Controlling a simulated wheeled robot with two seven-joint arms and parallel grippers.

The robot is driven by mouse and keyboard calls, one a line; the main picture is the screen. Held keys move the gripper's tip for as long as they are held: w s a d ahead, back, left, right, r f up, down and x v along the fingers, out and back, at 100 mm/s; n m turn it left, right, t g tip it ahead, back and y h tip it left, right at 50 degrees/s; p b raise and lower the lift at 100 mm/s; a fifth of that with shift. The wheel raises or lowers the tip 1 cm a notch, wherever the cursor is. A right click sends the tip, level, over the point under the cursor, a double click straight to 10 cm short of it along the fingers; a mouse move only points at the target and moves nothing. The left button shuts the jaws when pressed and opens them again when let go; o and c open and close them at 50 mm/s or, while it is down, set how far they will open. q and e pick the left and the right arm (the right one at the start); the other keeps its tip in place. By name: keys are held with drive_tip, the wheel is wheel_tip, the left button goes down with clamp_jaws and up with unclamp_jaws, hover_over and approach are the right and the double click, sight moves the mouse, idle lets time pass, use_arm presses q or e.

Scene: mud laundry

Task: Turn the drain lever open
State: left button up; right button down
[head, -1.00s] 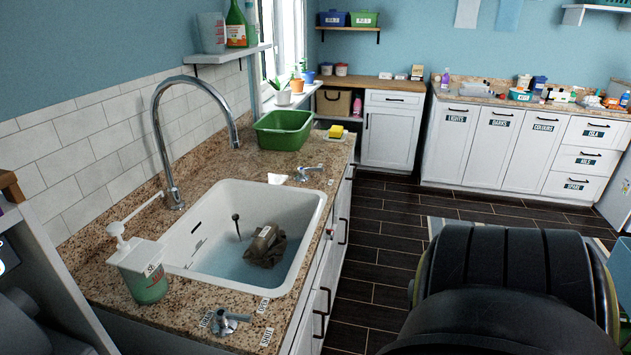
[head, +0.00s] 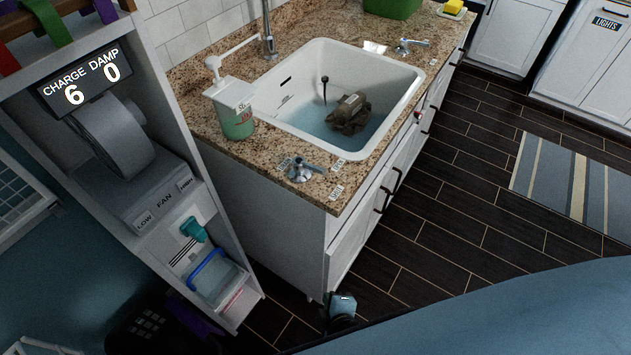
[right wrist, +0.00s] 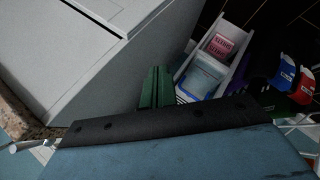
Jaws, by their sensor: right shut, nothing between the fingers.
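The drain lever (head: 306,173) is a small silver handle on a round base, on the granite counter's front corner. My right gripper (head: 341,308) is low in front of the cabinet corner, below and apart from the lever. Its green fingers (right wrist: 156,88) are shut and empty in the right wrist view. My left gripper is not in view.
A soap dispenser (head: 233,108) stands left of the lever. A grey shelf unit (head: 222,262) with a fan and a charge display stands at left. A second silver tap handle (head: 405,47) is behind the sink. Dark floor (head: 450,215) is open at right.

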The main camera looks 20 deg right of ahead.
drive_tip(key=w+a+r+n+t, duration=0.1)
drive_tip(key=w+r+t, duration=0.1)
drive_tip(key=r, duration=0.4)
drive_tip(key=w+a+r+t, duration=0.2)
drive_tip(key=w+r, duration=0.1)
drive_tip(key=r, duration=0.4)
drive_tip(key=t+h, duration=0.2)
drive_tip(key=t, duration=0.1)
approach(311, 168)
drive_tip(key=s+a, duration=0.4)
drive_tip(key=s, duration=0.2)
drive_tip(key=shift+w+d+f+p, duration=0.3)
drive_tip(key=shift+w+d, duration=0.5)
drive_tip(key=shift+w, duration=1.15)
drive_tip(key=shift+w+d+f+p, duration=0.1)
drive_tip(key=shift+w+d+p, duration=0.55)
drive_tip(key=shift+w, duration=1.25)
drive_tip(key=shift+w+d+f+p, duration=0.2)
drive_tip(key=shift+w+d, duration=0.8)
drive_tip(key=shift+w, duration=0.95)
drive_tip(key=shift+r+n, duration=0.1)
drive_tip(key=shift+n, duration=0.2)
